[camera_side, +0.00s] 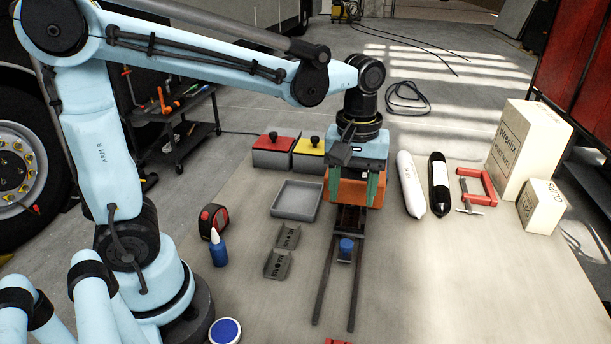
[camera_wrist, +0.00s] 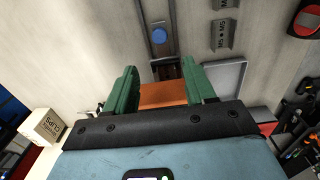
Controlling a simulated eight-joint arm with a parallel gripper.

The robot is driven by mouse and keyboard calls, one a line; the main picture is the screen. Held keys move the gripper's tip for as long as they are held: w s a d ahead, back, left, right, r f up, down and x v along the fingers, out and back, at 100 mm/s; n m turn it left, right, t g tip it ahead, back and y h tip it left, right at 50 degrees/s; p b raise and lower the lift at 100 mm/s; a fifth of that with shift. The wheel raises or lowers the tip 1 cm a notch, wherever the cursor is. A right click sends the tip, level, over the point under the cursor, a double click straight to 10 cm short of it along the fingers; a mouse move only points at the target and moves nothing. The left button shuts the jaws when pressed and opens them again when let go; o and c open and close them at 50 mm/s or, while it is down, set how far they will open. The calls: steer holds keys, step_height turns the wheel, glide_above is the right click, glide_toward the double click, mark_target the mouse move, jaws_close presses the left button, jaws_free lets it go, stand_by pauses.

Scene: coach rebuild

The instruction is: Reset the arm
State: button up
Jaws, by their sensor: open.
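My gripper (camera_side: 357,196) hangs over the far end of the rail fixture, with its two green fingers pointing down and spread apart. In the wrist view my gripper (camera_wrist: 160,75) shows nothing clasped between the fingers. An orange block (camera_side: 337,191) stands right behind and between the fingers in the side view; it also shows in the wrist view (camera_wrist: 165,94). I cannot tell whether the fingers touch it. Two dark rails (camera_side: 325,270) run from there toward the front of the table. A blue knob (camera_side: 346,244) sits between the rails, in front of my gripper.
Left of the rails are a grey tray (camera_side: 276,198), two brackets (camera_side: 277,264), a blue bottle (camera_side: 218,250) and a tape measure (camera_side: 206,222). Red-lidded (camera_side: 271,144) and yellow-lidded (camera_side: 309,148) boxes stand behind.

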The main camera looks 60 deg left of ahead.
steer(key=shift+r, duration=0.55)
steer(key=shift+s, duration=0.1)
steer(key=s+a+f+m+t, duration=0.1)
steer(key=s+a+m+t, duration=0.3)
steer(key=m+t, duration=0.3)
steer(key=shift+s+f+m, duration=0.25)
steer(key=shift+s+m, duration=0.3)
steer(key=shift+m, duration=0.45)
